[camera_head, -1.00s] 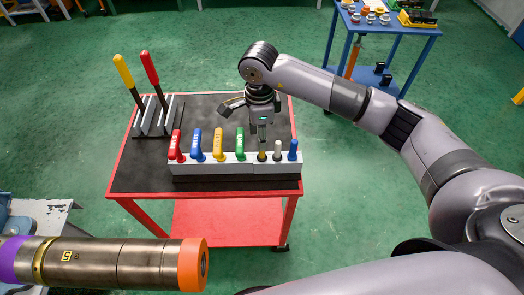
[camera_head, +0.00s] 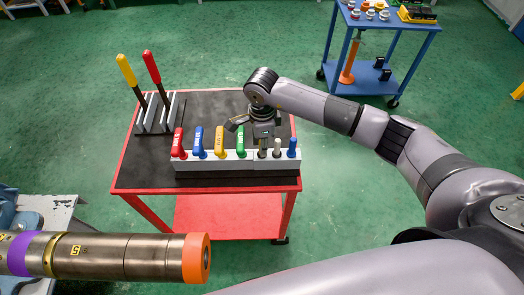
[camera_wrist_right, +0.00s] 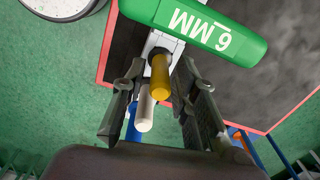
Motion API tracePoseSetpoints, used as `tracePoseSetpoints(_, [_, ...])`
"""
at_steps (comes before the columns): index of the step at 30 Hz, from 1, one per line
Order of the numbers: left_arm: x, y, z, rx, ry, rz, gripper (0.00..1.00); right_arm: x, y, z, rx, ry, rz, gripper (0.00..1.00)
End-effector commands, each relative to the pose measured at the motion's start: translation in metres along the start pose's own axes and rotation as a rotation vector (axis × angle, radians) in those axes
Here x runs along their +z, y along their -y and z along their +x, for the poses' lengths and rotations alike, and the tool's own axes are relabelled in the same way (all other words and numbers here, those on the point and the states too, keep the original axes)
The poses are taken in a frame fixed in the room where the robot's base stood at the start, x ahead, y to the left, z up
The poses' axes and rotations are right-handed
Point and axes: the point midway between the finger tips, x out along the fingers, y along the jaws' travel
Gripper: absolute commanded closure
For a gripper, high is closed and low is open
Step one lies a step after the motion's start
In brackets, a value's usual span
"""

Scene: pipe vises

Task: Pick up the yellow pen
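The yellow pen (camera_wrist_right: 160,78) stands in the white holder between the green 6 MM handle and the white pen (camera_wrist_right: 145,112). In the right wrist view, it shows between the two fingers of my right gripper (camera_wrist_right: 158,88), which are open with gaps beside it; I cannot tell whether either touches it. In the head view, my right gripper (camera_head: 263,138) is over the right part of the white holder (camera_head: 215,164) and mostly hides the yellow pen. The blue pen (camera_head: 292,147) is at the right end. My left gripper is not in view.
The green 6 MM handle (camera_wrist_right: 205,25) is close beside the fingers. Blue, red and yellow handles stand further left. A pipe (camera_head: 120,257) with an orange end is in the left foreground.

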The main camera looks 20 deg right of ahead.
Motion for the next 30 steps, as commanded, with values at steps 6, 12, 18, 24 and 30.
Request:
tracePoseSetpoints(6, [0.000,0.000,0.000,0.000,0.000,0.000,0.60,0.000,0.000,0.000,0.000,0.000,0.000,0.90])
tracePoseSetpoints(12, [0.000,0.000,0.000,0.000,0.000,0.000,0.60,0.000,0.000,0.000,0.000,0.000,0.000,1.00])
tracePoseSetpoints(18, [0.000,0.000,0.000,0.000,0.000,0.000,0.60,0.000,0.000,-0.001,-0.001,0.000,0.000,1.00])
tracePoseSetpoints(24, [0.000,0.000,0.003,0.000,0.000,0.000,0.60,0.000,0.001,-0.007,-0.003,0.001,0.001,1.00])
tracePoseSetpoints(30, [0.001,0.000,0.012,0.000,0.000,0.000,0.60,0.000,0.002,-0.033,-0.006,0.002,0.000,1.00])
